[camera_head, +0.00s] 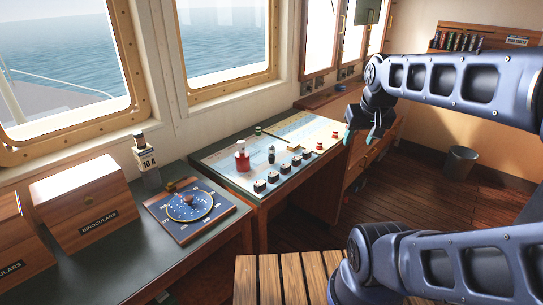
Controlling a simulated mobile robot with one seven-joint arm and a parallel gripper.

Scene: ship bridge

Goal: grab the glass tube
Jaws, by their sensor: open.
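A small upright tube (147,162) with a dark cap, a pale label reading "10 A" and a greyish lower part stands on the dark green counter, below the window post. It looks like the glass tube, though its material is hard to tell at this size. My gripper (362,135) is open and empty in the upper middle right, fingers pointing down. It is far to the right of the tube, apart from it, beyond the chart table's right edge in the picture.
A round blue dial board (190,210) lies just right of the tube; a wooden binoculars box (85,200) stands to its left. The chart table (222,158) holds a red item and several small pieces. A slatted wooden surface (285,281) is in front. A bin (459,165) stands on the floor.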

